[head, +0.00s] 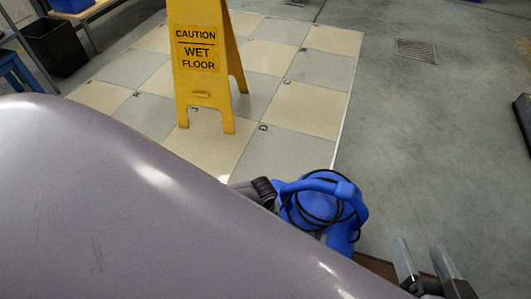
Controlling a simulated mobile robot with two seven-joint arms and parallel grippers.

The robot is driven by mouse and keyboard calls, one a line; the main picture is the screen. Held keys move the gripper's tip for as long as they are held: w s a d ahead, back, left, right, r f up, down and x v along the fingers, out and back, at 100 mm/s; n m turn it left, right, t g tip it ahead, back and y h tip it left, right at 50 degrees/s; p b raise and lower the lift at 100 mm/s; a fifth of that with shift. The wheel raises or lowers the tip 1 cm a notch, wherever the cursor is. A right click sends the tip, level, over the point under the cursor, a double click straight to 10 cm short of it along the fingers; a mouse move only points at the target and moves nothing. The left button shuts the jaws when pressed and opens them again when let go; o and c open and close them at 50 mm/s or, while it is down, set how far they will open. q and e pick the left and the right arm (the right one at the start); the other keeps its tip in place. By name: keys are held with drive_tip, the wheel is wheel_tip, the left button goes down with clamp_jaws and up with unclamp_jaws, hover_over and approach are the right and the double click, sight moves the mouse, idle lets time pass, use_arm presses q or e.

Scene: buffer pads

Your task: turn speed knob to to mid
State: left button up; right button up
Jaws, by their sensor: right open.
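A blue machine (342,238) with a rounded body, a blue handle loop and a coiled black cable stands on the floor at the lower middle. A grey and black part (262,188) sits against its left side; I cannot tell what it is. No speed knob can be made out, and the machine's lower left is hidden behind a large smooth mauve-grey surface. My right gripper (418,246) is at the lower right, to the right of the blue machine and apart from it. Its two grey fingers are spread and empty.
A yellow wet-floor sign (203,60) stands on the beige and grey checkered tiles (305,105). The large mauve-grey surface (110,220) fills the lower left. A black bin (54,46) is at the far left.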

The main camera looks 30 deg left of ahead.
use_arm(q)
wheel_tip(320, 180, down, 4)
drive_tip(key=shift+b, duration=1.2)
drive_tip(key=shift+f+b, duration=0.45)
drive_tip(key=shift+f, duration=0.3)
use_arm(e)
drive_tip(key=shift+s+d+n+t+h, duration=0.2)
drive_tip(key=shift+d+n+t, duration=0.2)
drive_tip(key=shift+d, duration=0.2)
drive_tip(key=shift+s+d+n+t+h, duration=0.1)
drive_tip(key=shift+s+d+n+t, duration=0.1)
drive_tip(key=shift+d+n+t, duration=0.3)
drive_tip(key=shift+d+r, duration=0.1)
use_arm(q)
drive_tip(key=c, duration=1)
